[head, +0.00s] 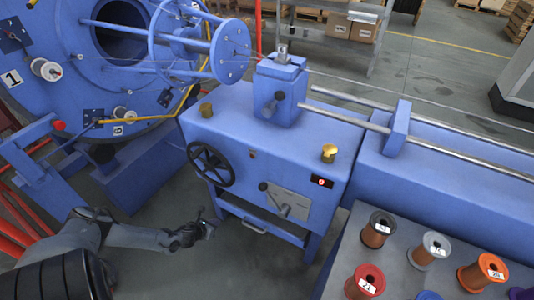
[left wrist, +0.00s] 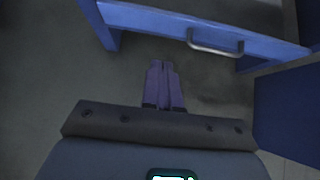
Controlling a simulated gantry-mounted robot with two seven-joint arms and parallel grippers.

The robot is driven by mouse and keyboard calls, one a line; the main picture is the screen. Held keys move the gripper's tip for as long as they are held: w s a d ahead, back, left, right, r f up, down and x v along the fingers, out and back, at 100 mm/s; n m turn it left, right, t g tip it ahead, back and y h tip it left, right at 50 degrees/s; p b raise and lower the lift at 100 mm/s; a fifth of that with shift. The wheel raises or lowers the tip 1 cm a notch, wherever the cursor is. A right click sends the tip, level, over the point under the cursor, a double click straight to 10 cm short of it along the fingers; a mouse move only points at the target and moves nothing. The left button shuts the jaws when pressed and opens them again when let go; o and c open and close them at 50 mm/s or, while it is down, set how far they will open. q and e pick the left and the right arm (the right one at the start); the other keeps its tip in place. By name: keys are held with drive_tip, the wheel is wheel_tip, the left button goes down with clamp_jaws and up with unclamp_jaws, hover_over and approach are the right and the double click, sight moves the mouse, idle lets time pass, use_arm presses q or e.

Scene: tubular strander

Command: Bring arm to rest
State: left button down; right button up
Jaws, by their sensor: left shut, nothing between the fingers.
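My left arm (head: 110,235) reaches in from the lower left of the head view. Its gripper (head: 207,226) hangs low over the floor, in front of the blue machine cabinet (head: 235,130), left of the cabinet's lower drawer. In the left wrist view the gripper (left wrist: 162,70) shows its two fingers together, with nothing between them. The drawer handle (left wrist: 215,45) lies ahead of and to the right of the fingertips, apart from them. My right gripper is in neither view.
A black handwheel (head: 211,164) is on the cabinet front above the gripper. A grey table (head: 345,257) with several spools stands at the lower right. Red rails (head: 15,205) are at the left. Floor (head: 160,200) is clear around the gripper.

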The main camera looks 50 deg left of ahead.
use_arm(q)
drive_tip(key=s+d+r+n+h+p, duration=0.1)
drive_tip(key=d+r+n+p, duration=0.2)
drive_tip(key=d, duration=0.6)
drive_tip(key=s+d+r+h+p, duration=0.1)
drive_tip(key=d+r+p, duration=0.1)
drive_tip(key=d+p, duration=0.55)
drive_tip(key=w+d+r+n+h+p, duration=0.1)
drive_tip(key=w+d+r+n+p, duration=0.15)
drive_tip(key=d+r, duration=0.45)
drive_tip(key=w+d+r+n+h+p, duration=0.1)
drive_tip(key=d+r+n, duration=0.35)
drive_tip(key=d, duration=0.55)
drive_tip(key=w+d+r+n+g+p, duration=0.1)
drive_tip(key=d+r+n+p, duration=0.2)
drive_tip(key=r, duration=0.6)
drive_tip(key=d+r+n+g+p, duration=0.1)
drive_tip(key=d+r+n, duration=0.1)
drive_tip(key=r+n, duration=0.5)
drive_tip(key=s+r+n+g, duration=0.3)
drive_tip(key=s+r+n, duration=0.2)
drive_tip(key=r+n, duration=0.5)
wheel_tip(320, 180, up, 39)
drive_tip(key=m+p, duration=0.1)
drive_tip(key=p, duration=3.7)
drive_tip(key=shift+s+a, duration=0.15)
drive_tip(key=shift+a, duration=0.2)
drive_tip(key=shift+f, duration=0.1)
